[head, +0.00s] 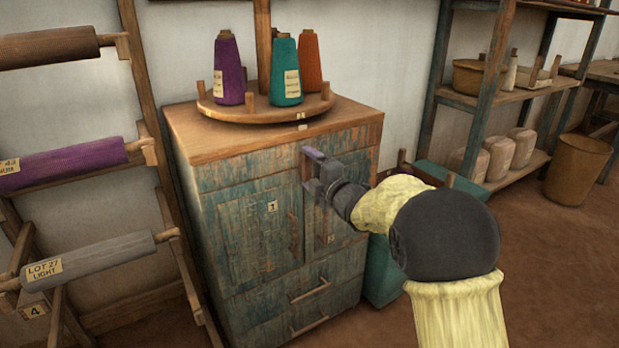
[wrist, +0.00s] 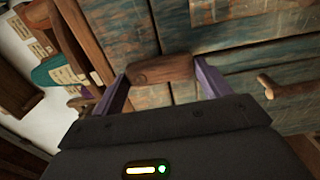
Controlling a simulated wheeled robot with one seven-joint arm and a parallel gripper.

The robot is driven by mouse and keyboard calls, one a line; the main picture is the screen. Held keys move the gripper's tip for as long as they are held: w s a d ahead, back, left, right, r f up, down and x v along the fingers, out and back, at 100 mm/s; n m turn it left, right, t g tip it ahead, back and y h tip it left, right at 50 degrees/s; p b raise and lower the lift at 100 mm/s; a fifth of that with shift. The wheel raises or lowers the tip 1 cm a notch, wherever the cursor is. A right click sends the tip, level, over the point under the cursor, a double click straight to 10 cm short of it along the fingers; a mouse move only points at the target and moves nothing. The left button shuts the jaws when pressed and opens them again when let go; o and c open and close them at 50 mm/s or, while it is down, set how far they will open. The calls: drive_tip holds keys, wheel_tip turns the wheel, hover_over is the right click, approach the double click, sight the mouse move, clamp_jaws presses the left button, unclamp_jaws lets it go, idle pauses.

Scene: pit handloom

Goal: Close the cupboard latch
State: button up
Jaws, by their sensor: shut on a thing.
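The cupboard (head: 238,215) has worn blue-green doors and drawers under a brown wooden top. My gripper (head: 313,155) is at the upper front of it, near where the doors meet. In the wrist view my gripper (wrist: 164,82) has its two purple fingers on either end of a short brown wooden piece, the latch (wrist: 160,69), and is shut on it. The latch lies close against the cupboard front (wrist: 225,30), near a seam. In the head view the gripper hides the latch. I cannot tell whether it bridges both doors.
A round wooden stand (head: 262,112) with purple, teal and orange thread cones is on the cupboard top. A rack of rolls (head: 70,163) stands at left. Shelves (head: 480,110) and a basket (head: 577,168) are at right. A teal box (head: 385,265) sits beside the cupboard.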

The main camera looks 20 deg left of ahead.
drive_tip(key=shift+f, duration=0.1)
idle(0.4)
drive_tip(key=o, duration=1)
drive_tip(key=p+v, duration=0.2)
drive_tip(key=v, duration=1.5)
drive_tip(key=shift+d, duration=0.2)
drive_tip(key=shift+s, duration=0.1)
